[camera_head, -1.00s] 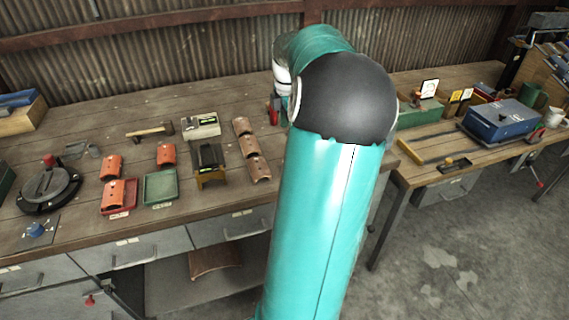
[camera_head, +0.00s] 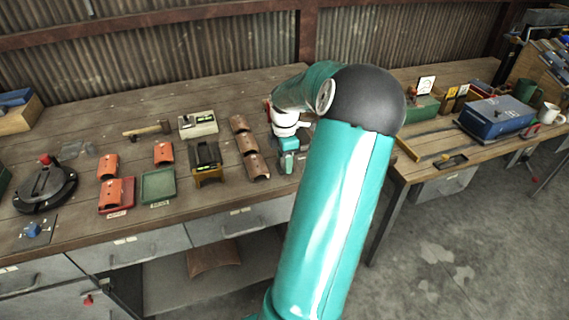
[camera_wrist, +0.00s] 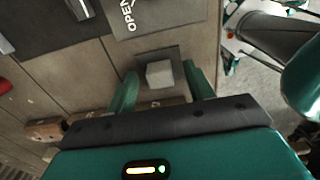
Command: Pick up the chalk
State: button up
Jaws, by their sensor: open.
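A small pale grey block (camera_wrist: 159,74), apparently the chalk, sits on a dark square pad (camera_wrist: 147,57) on the bench in the wrist view. My gripper (camera_wrist: 160,68) is open, with its two green fingers apart on either side of the block. I cannot tell whether either finger touches it. In the head view my gripper (camera_head: 288,160) is low over the right end of the left bench, just right of the curved brown tiles. The block is hidden there by my gripper.
Curved brown tiles (camera_head: 246,142) lie in a row on the wooden bench (camera_head: 100,115). A black and yellow stand (camera_head: 206,160) is left of them. A dark panel marked OPEN (camera_wrist: 140,18) lies near the pad. A second bench with a blue box (camera_head: 496,116) is at right.

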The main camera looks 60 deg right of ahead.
jog(key=shift+f, duration=0.1)
jog(key=shift+c, duration=0.4)
jog(key=c, duration=0.9)
